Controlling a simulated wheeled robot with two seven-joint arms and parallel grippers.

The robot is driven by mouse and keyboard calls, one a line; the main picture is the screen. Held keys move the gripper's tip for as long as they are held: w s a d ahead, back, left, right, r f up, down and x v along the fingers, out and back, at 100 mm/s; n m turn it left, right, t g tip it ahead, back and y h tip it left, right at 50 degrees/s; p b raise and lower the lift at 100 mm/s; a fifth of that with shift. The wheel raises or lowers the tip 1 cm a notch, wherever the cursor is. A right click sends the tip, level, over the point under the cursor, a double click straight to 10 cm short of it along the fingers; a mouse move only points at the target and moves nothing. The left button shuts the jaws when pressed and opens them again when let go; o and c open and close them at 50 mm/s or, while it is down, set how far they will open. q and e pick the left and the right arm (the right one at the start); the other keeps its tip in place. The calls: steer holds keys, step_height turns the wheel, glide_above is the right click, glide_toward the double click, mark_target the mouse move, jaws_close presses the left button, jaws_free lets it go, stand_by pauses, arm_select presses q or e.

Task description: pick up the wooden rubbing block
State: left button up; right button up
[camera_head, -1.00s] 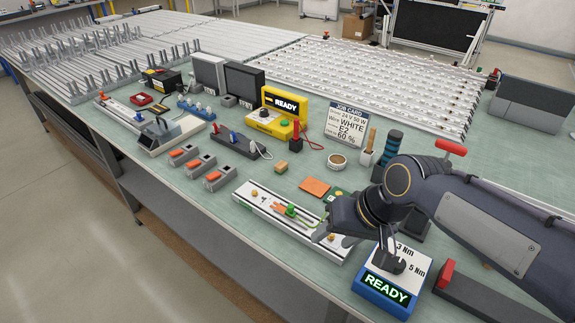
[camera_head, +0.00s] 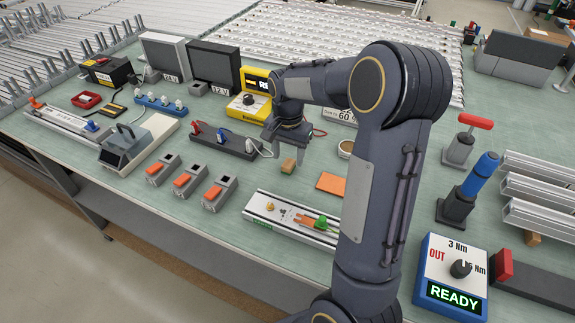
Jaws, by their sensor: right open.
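The wooden rubbing block (camera_head: 288,167) is a small tan block with a greenish lower part. It lies on the green bench top, left of an orange sheet. My right gripper (camera_head: 287,157) points down over it, with its two fingers apart and empty. The fingertips show just above and to either side of the block; I cannot tell whether they touch it. My left gripper is out of view.
The orange sheet (camera_head: 330,183) lies to the right of the block and a silver rail fixture (camera_head: 262,212) stands in front. A dark socket strip (camera_head: 222,141) is close on the left.

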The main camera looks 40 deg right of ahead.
steer(key=shift+f, duration=1.35)
steer(key=c, duration=1.1)
steer(key=shift+o, duration=0.2)
steer(key=shift+r, duration=0.1)
steer(key=r, duration=0.3)
steer(key=shift+s+r, duration=0.25)
steer(key=shift+r, duration=0.1)
steer(key=s+r, duration=0.9)
steer(key=s, duration=0.4)
steer(key=shift+s+a+b, duration=0.25)
steer(key=shift+s+b, duration=0.1)
steer(key=shift+b, duration=0.05)
steer(key=shift+r, duration=0.1)
